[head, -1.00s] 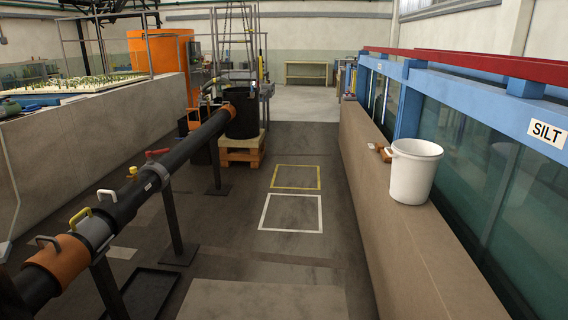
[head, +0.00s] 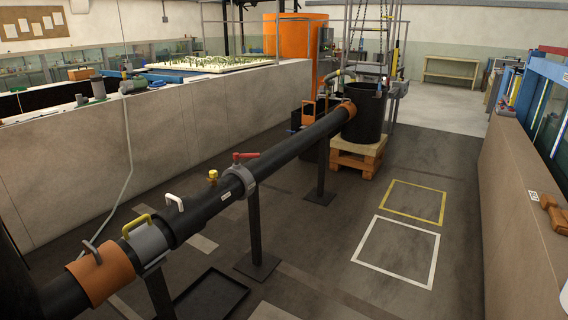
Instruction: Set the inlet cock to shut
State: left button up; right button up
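A red lever cock (head: 245,156) sits on top of the long black pipe (head: 290,143), left of the picture's middle. Its lever points to the right in the picture; I cannot tell for sure whether it lies along or across the pipe. No label naming it as the inlet cock can be read. A small brass fitting (head: 213,177) stands on the pipe just nearer than the lever. Neither of my grippers is in view.
The pipe stands on dark posts, with a black tray (head: 211,299) on the floor below. A black tub (head: 364,118) stands on a wooden pallet (head: 358,155). Yellow (head: 414,203) and white (head: 396,250) floor outlines are empty. A low wall (head: 515,200) runs along the right.

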aim_at(236, 155)
jog(key=i+l+u, duration=0.5)
jog(key=l, duration=0.15)
jog(key=i+u, duration=0.1)
jog(key=i, duration=1.2)
